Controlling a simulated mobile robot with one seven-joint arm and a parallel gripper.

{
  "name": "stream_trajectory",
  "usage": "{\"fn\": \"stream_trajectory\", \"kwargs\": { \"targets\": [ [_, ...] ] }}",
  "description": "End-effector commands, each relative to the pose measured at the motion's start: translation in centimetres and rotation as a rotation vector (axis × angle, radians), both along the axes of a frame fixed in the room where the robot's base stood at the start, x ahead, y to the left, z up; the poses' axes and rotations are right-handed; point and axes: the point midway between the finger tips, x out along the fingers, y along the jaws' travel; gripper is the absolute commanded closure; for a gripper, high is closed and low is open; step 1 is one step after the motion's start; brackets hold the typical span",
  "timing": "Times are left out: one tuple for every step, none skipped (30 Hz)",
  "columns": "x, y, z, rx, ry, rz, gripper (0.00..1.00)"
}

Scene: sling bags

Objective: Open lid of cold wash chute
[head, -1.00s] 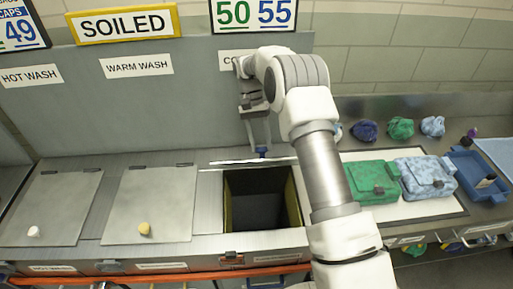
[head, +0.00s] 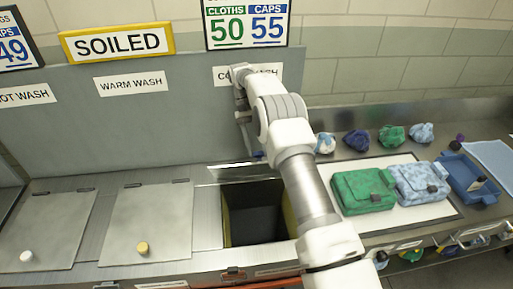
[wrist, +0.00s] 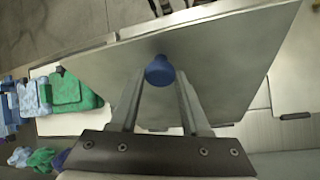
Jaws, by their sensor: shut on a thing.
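The cold wash lid (head: 228,174) stands raised at the back of its chute, seen nearly edge-on in the head view. The dark square opening of the cold wash chute (head: 257,212) shows uncovered in front of it. In the wrist view the lid (wrist: 225,55) is a broad grey plate with a round blue knob (wrist: 159,69). My gripper (wrist: 160,82) is shut on the blue knob, one finger on each side. In the head view my gripper (head: 256,154) is small, behind the lid; my arm covers the right side of the chute.
The warm wash lid (head: 150,222) with a yellow knob and the hot wash lid (head: 45,228) with a white knob lie closed at left. At right are a green bag (head: 362,190), a light-blue bag (head: 416,182) and a blue tray (head: 467,178). A grey wall panel (head: 140,125) stands behind.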

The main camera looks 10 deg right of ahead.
Motion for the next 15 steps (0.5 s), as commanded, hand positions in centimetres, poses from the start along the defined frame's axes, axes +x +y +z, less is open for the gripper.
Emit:
{"fn": "stream_trajectory", "kwargs": {
  "targets": [
    [0.12,0.0,0.1,0.0,-0.006,0.001,1.0],
    [0.12,0.0,0.1,0.0,-0.006,0.001,1.0],
    [0.12,0.0,0.09,0.0,-0.006,0.001,1.0],
    [0.12,0.0,0.09,0.0,-0.006,0.001,1.0],
    [0.12,0.0,0.09,0.0,-0.006,0.001,1.0],
    [0.12,0.0,0.08,0.0,-0.006,0.001,0.52],
    [0.12,0.0,0.08,0.0,-0.006,0.001,0.46],
    [0.11,0.0,0.07,0.0,-0.006,0.001,0.41],
    [0.1,0.0,0.07,0.001,-0.005,0.001,0.34],
    [0.09,0.0,0.05,0.001,-0.005,0.001,0.28],
    [0.08,0.0,0.05,0.0,-0.004,0.001,0.24],
    [0.07,0.01,0.04,0.0,-0.004,0.001,0.24],
    [0.06,0.0,0.02,0.0,-0.003,0.0,0.24],
    [0.05,0.01,0.02,0.0,-0.003,0.0,0.24],
    [0.05,0.0,0.02,0.0,-0.003,0.0,0.24]
  ]
}}
